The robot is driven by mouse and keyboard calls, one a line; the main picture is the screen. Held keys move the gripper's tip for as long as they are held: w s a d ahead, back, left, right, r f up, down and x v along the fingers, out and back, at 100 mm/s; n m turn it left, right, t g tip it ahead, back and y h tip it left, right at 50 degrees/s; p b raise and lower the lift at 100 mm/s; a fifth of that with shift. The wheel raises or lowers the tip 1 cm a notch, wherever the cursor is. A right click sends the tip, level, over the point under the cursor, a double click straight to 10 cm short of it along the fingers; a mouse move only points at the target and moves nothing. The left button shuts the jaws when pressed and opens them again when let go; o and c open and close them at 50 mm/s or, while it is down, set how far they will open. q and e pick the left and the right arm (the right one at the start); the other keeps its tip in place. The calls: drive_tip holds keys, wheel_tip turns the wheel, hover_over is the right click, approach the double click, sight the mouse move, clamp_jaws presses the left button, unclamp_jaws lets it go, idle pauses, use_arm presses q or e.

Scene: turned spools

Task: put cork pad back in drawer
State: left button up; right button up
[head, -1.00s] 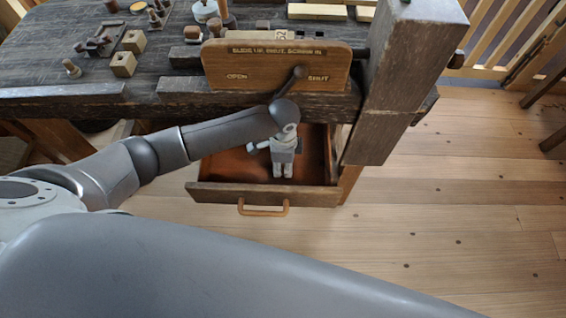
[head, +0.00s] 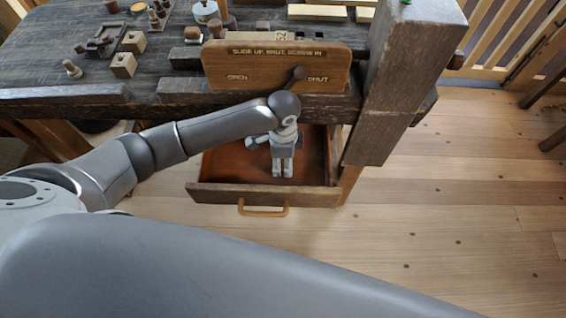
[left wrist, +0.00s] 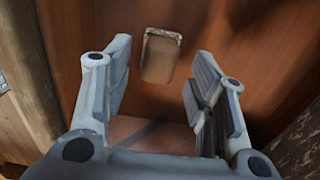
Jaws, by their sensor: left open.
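The drawer (head: 222,190) under the bench is pulled out, with a curved wooden handle on its front. My left gripper (head: 282,170) points down into the drawer, open, with nothing between its fingers. In the left wrist view a small brown block with a pale edge, apparently the cork pad (left wrist: 160,58), lies beyond the fingertips on the reddish-brown drawer floor. It appears centred between the open fingers (left wrist: 161,85), apart from both. In the head view I cannot make out the pad; the gripper and arm cover that part. My right gripper is not in view.
A wooden board (head: 277,68) marked for open and shut stands on the bench edge above the drawer. A thick post (head: 400,85) is close on the right. Turned parts and blocks (head: 124,65) lie on the bench top. The floor at right is clear.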

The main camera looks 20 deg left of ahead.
sight(283, 165)
use_arm(q)
wheel_tip(283, 165, up, 9)
drive_tip(key=shift+r, duration=0.15)
idle(0.6)
